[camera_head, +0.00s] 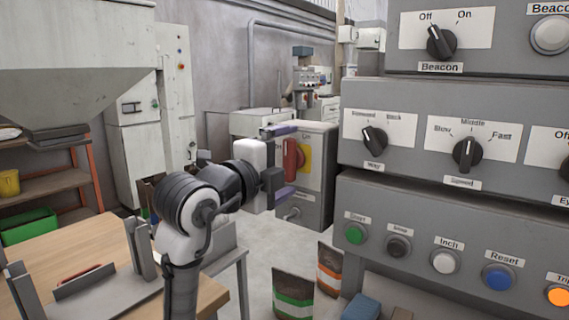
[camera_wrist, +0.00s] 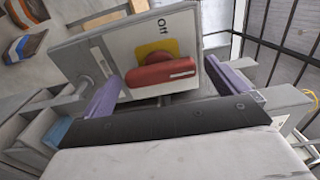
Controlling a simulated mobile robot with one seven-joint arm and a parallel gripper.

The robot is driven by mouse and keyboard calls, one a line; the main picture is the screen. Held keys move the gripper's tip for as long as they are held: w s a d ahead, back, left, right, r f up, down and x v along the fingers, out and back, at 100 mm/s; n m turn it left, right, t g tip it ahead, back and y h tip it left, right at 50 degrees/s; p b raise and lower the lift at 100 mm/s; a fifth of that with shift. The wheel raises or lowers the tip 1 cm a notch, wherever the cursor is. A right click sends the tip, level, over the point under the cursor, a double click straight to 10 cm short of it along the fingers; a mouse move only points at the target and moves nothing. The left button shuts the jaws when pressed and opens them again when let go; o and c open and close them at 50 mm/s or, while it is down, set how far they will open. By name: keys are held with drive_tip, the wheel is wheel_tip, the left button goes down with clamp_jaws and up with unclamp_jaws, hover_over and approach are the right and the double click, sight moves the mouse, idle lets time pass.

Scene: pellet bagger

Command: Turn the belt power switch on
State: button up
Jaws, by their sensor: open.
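The belt power switch is a red handle (camera_head: 292,154) on a yellow plate (camera_head: 304,158), on the front of a grey box (camera_head: 318,200). It stands upright in the head view. In the wrist view the red handle (camera_wrist: 160,73) lies across the picture in front of the yellow plate (camera_wrist: 158,48), with the word "Off" beside it. My gripper (camera_head: 290,160) is open, its purple fingers above and below the handle in the head view. In the wrist view my gripper (camera_wrist: 165,85) has one finger near each end of the handle. Contact cannot be told.
A large grey control panel (camera_head: 430,190) with knobs and coloured buttons fills the right. A wooden table (camera_head: 100,245) with a metal fixture stands at the lower left. Pellet bags (camera_head: 293,295) and a blue item (camera_head: 360,307) sit low in front.

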drive_tip(key=b+v, duration=0.1)
drive_tip(key=v, duration=1.2)
drive_tip(key=shift+s+a, duration=0.25)
drive_tip(key=shift+s, duration=0.05)
